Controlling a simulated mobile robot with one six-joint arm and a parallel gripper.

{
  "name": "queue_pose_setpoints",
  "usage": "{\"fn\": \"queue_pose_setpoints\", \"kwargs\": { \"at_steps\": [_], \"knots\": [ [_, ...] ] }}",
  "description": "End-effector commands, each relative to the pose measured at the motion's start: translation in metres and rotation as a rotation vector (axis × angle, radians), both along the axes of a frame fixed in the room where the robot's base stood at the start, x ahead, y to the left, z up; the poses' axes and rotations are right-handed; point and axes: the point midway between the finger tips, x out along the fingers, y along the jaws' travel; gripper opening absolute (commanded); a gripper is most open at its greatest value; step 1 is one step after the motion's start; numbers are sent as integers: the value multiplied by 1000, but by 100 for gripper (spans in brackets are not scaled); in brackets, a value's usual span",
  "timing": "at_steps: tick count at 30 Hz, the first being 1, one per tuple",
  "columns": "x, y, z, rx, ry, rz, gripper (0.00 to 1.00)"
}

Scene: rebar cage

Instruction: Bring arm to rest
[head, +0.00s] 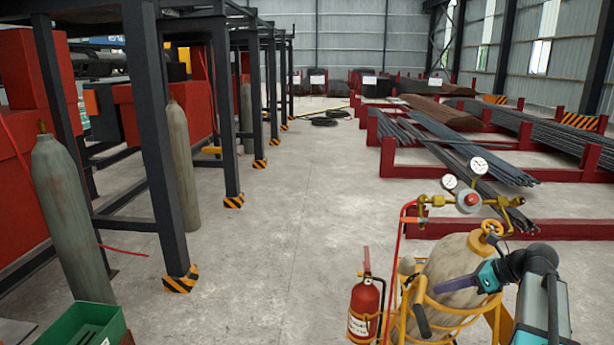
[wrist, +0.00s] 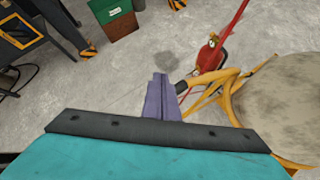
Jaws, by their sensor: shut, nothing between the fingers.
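My gripper (head: 438,288) shows at the lower right of the head view, with a teal body and purple fingers pointing left. Its fingers are together and empty. In the head view it overlaps the tan gas cylinder (head: 448,262) on a yellow cart (head: 412,318); I cannot tell how far apart they are. In the wrist view the closed purple fingers (wrist: 160,77) point over bare concrete floor, with the yellow cart frame (wrist: 207,92) just to their right. My arm is bent, its black and grey links at the lower right of the head view.
A red fire extinguisher (head: 365,308) stands beside the cart. Gauges and brass valves (head: 470,200) rise above the cylinder. A green box (head: 85,325) and a grey cylinder (head: 68,215) are at left. Rebar racks (head: 455,172) stand at right. The central aisle floor (head: 280,230) is clear.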

Motion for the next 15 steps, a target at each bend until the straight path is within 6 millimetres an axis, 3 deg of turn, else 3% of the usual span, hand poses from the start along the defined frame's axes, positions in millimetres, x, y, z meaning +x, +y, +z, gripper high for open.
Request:
{"fn": "queue_pose_setpoints", "kwargs": {
  "at_steps": [3,15],
  "knots": [
    [0,26,-37,-101,-41,114,0],
    [-15,95,-147,-436,-198,575,0]
  ]
}}
